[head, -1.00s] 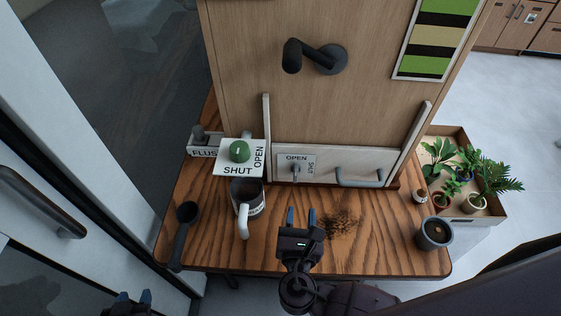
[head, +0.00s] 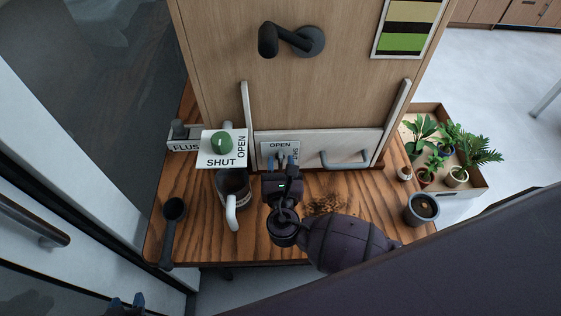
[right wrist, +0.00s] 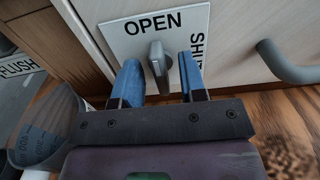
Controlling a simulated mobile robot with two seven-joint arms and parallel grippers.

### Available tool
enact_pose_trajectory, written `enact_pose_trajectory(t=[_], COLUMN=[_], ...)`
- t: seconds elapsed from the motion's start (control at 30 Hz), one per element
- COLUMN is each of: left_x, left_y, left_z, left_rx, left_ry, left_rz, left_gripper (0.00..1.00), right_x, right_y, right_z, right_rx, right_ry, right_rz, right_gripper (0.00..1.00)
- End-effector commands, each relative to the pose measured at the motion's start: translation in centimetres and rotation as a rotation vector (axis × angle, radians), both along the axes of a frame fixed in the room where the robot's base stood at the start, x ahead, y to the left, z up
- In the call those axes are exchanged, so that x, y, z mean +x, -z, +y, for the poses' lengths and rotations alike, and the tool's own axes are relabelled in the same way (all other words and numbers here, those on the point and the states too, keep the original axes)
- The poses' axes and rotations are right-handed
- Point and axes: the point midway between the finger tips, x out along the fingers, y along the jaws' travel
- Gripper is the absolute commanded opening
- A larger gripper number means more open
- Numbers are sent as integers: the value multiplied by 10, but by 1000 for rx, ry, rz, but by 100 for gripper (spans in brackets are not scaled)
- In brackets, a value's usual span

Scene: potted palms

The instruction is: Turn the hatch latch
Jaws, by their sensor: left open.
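The hatch latch (right wrist: 158,66) is a small grey lever on a white plate (right wrist: 120,32) marked OPEN along the top and SHUT down the right side. It points roughly downward from the plate. The plate sits on a pale hatch panel (head: 338,143) with a grey bar handle (head: 346,163). My right gripper (head: 283,161) is open at the latch. In the right wrist view its blue fingers (right wrist: 160,60) stand on either side of the lever, with visible gaps. My left gripper (head: 127,303) is open and empty at the bottom left, off the table.
A dark pot (head: 422,209) stands at right. A plant crate (head: 468,185) is beyond. Dark soil lies on the wood.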

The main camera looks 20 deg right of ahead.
Motion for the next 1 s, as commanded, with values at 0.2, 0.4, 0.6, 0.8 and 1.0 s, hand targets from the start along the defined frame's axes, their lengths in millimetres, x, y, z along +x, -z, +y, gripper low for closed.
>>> enact_pose_trajectory(t=[0.2, 0.4, 0.6, 0.8, 1.0], left_x=[2, 2, 1, -3, -4], left_y=[-1, -2, -1, 1, 2], left_z=[0, 0, 0, 0, 1], left_rx=[0, 0, 0, 0, 0], left_ry=[0, 0, 0, -3, -3], left_rz=[-4, -5, -3, 4, 6], left_gripper=[43, 43, 43, 43, 43], right_x=[5, 5, 4, 4, 4], right_y=[0, 0, 0, 0, 0], right_z=[-1, -1, -1, -1, -1], right_rx=[0, 1, 1, 3, 43], right_ry=[-1, 0, 0, 0, 1], right_rz=[-1, -1, -1, -1, -11], right_gripper=[38, 32, 2, 0, 0])
